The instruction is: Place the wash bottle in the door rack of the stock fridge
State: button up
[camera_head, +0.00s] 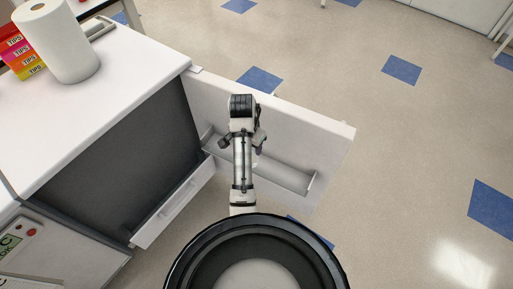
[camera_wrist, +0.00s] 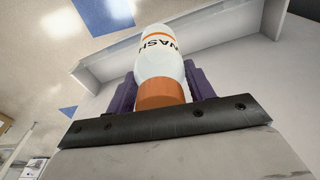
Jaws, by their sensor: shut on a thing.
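The wash bottle (camera_wrist: 160,62), white with an orange band and an orange cap, sits between the purple fingers of my gripper (camera_wrist: 161,92) in the wrist view. My gripper is shut on it near the cap end. The bottle's far end overlaps the door rack (camera_wrist: 105,65) in this view; I cannot tell whether it touches the rack. In the head view the stock fridge (camera_head: 125,130) stands with its door (camera_head: 325,135) open, and the rack (camera_head: 290,178) runs along the door's inner face. My arm is over the rack there and mostly hides the bottle.
A pulled-out drawer or shelf front (camera_head: 175,208) is at the fridge's lower opening, left of my arm. A paper roll (camera_head: 62,42) and tip boxes (camera_head: 20,52) stand on the white top. The floor (camera_head: 410,150) right of the door is clear.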

jog(key=w+d+f+p, duration=0.2)
jog(key=w+f, duration=0.2)
jog(key=f, duration=0.3)
jog(key=shift+w+p, duration=0.15)
jog(key=shift+p, duration=0.25)
jog(key=shift+d, duration=0.1)
jog(key=o, duration=1.2)
jog(key=shift+f, duration=0.1)
jog(key=shift+c, duration=0.2)
notch_tip(320, 180, up, 12)
jog(key=s+p, duration=0.1)
jog(key=shift+a, duration=0.45)
